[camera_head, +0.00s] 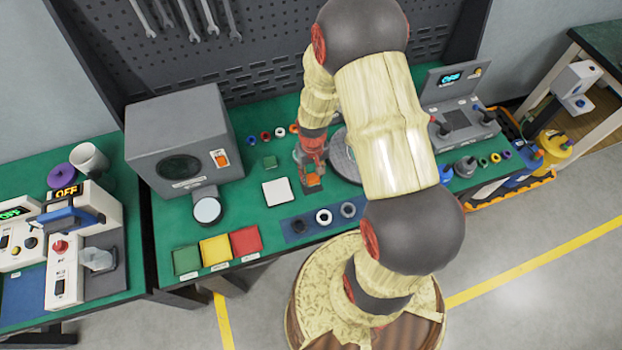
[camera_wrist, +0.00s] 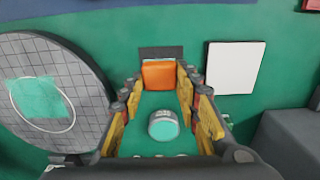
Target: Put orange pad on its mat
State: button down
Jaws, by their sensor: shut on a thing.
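My gripper (camera_head: 313,172) points down over the green bench and is shut on the orange pad (camera_head: 313,181). In the wrist view the orange pad (camera_wrist: 159,75) sits between the fingertips (camera_wrist: 158,72). A dark grey mat (camera_wrist: 161,51) shows just beyond the pad. The pad covers part of this mat, and I cannot tell whether they touch. In the head view a dark edge of the mat (camera_head: 313,190) shows under the pad.
A white square plate (camera_head: 278,192) lies left of my gripper. A round gridded plate (camera_wrist: 75,105) is close on the other side. Green, yellow and red squares (camera_head: 215,250) lie at the front edge, near a blue strip with rings (camera_head: 297,226). A grey box machine (camera_head: 180,140) stands at left.

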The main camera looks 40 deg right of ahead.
aim_at(311, 175)
jog(key=shift+w+f, duration=0.25)
jog(key=shift+f, duration=0.1)
jog(key=shift+f+b, duration=0.3)
jog(key=shift+f, duration=1.15)
jog(key=shift+f, duration=0.15)
jog(key=c, duration=1.3)
grip_release()
